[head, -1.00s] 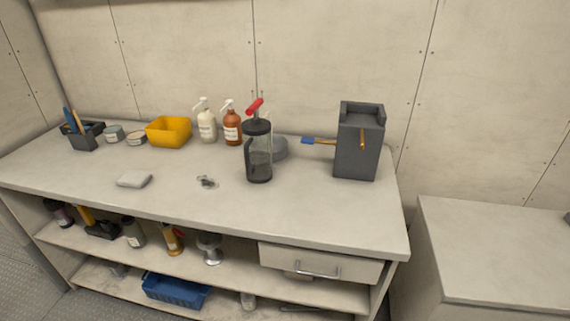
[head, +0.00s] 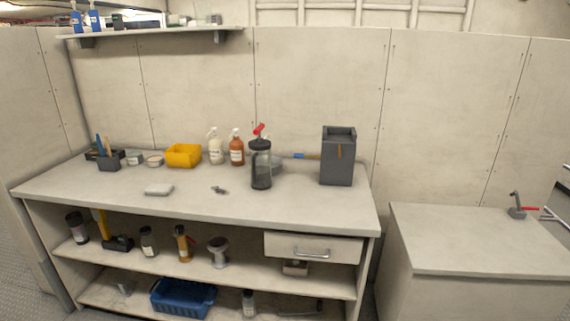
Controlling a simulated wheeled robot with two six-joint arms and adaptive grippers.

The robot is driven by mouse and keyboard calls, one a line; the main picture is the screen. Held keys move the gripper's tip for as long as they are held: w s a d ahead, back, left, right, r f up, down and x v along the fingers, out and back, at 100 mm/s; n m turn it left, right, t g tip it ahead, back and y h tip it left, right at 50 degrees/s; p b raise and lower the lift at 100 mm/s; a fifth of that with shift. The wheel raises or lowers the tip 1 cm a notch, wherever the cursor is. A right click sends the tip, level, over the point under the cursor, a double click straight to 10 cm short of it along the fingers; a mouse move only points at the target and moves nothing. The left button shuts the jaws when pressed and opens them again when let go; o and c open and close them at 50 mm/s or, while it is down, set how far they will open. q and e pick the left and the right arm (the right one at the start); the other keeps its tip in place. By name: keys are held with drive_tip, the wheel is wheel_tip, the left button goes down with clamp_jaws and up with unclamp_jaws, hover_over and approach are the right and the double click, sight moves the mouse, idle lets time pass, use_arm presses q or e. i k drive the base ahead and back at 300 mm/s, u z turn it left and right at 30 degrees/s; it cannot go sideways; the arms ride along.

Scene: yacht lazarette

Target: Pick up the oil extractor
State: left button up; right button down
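The oil extractor (head: 261,168) looks to be the clear cylinder with a black base, black top and red handle. It stands upright on the workbench (head: 120,192), right of the middle of the bench top. A grey round thing behind it is partly hidden by it. Neither of my grippers shows in the head view.
A brown spray bottle (head: 237,150), a white pump bottle (head: 216,149) and a yellow bin (head: 183,155) stand left of it. A dark grey box (head: 337,158) stands to its right. A grey block (head: 158,190) and small metal piece (head: 219,190) lie in front. A lower cabinet (head: 470,240) is at right.

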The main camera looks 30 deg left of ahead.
sight(260, 158)
drive_tip(key=z, duration=0.45)
drive_tip(key=i, duration=1.45)
drive_tip(key=u, duration=0.7)
